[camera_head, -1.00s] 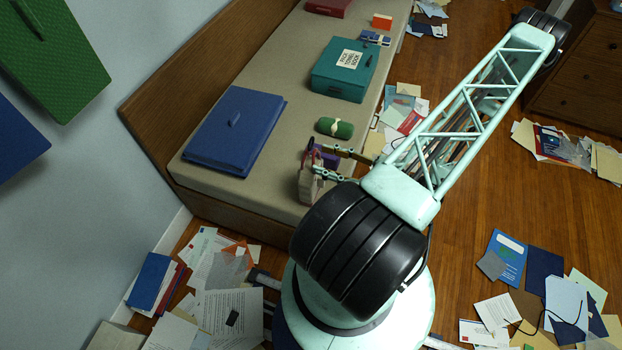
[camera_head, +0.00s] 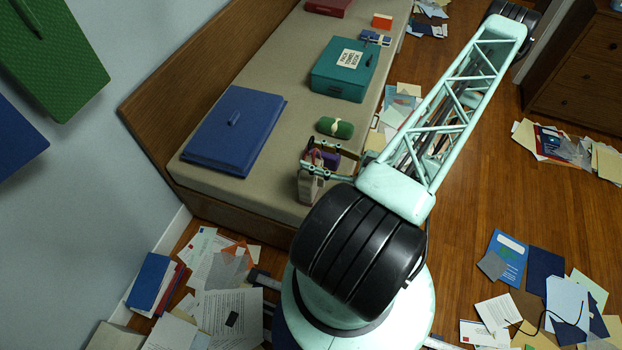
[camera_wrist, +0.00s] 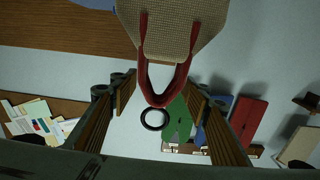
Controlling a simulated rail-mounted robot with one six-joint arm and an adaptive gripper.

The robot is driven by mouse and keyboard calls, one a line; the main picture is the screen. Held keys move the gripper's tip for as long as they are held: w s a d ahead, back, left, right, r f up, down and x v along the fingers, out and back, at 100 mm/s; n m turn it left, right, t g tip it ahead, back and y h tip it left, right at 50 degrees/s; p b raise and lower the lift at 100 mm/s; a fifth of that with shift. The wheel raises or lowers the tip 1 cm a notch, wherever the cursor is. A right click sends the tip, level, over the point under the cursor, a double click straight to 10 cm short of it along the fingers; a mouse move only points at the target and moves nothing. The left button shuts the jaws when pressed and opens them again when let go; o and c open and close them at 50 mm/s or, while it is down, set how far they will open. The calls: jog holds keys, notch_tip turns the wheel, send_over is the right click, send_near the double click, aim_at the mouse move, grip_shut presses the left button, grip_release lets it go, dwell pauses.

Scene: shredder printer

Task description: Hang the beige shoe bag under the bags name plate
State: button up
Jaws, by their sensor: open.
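The beige shoe bag (camera_head: 308,188) stands at the near right edge of the bench in the head view. In the wrist view its woven body (camera_wrist: 175,25) fills the top middle. My gripper (camera_head: 308,157) is open by the top of the bag. In the wrist view its two fingers (camera_wrist: 160,95) are spread to either side of the handle loop, with a gap on both sides. I cannot make out the bags name plate in either view.
Green and blue panels (camera_head: 50,60) hang on the left wall. Papers (camera_head: 225,300) litter the floor.

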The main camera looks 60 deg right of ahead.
aim_at(314, 153)
jog(key=shift+w, duration=0.35)
jog(key=shift+c, duration=0.7)
jog(key=c, duration=1.2)
jog(key=shift+r, duration=0.1)
jog(key=shift+c, duration=0.2)
jog(key=shift+r+p, duration=0.4)
jog(key=shift+r, duration=1.4)
jog(key=shift+s+a, duration=0.75)
jog(key=shift+s, duration=0.2)
jog(key=s+a+r+p, duration=0.1)
jog(key=s+a, duration=0.7)
jog(key=s, duration=0.2)
jog(key=shift+s+a, duration=0.2)
jog(key=shift+s, duration=0.15)
jog(key=shift+r, duration=0.1)
